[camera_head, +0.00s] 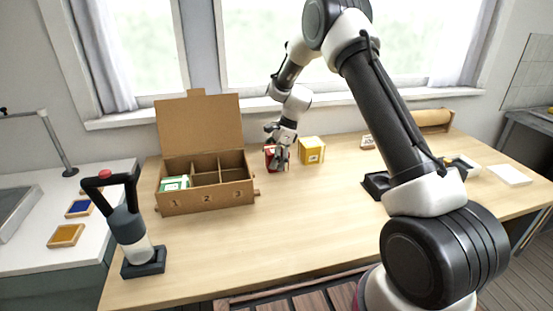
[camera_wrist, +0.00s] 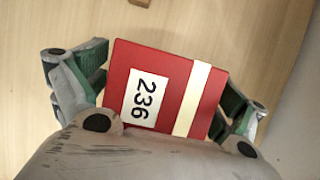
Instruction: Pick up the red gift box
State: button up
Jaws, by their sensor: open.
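The red gift box (camera_wrist: 152,63) has a cream band and a white label reading 236, and fills the middle of the wrist view. In the head view the red box (camera_head: 269,153) stands on the table, partly hidden behind my gripper. My gripper (camera_head: 277,160) is over it. In the wrist view my gripper (camera_wrist: 165,90) is open, with one finger on each side of the box. I cannot tell whether the fingers touch it.
A yellow box (camera_head: 312,150) stands close on the right of the red one. A cardboard box (camera_head: 207,200) with numbered compartments is to the left, with a green and white box (camera_head: 174,184) in compartment 1. A dark device (camera_head: 130,228) stands front left. The table's front middle (camera_head: 290,230) is clear.

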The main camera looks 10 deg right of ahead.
jog(key=c, duration=1.1)
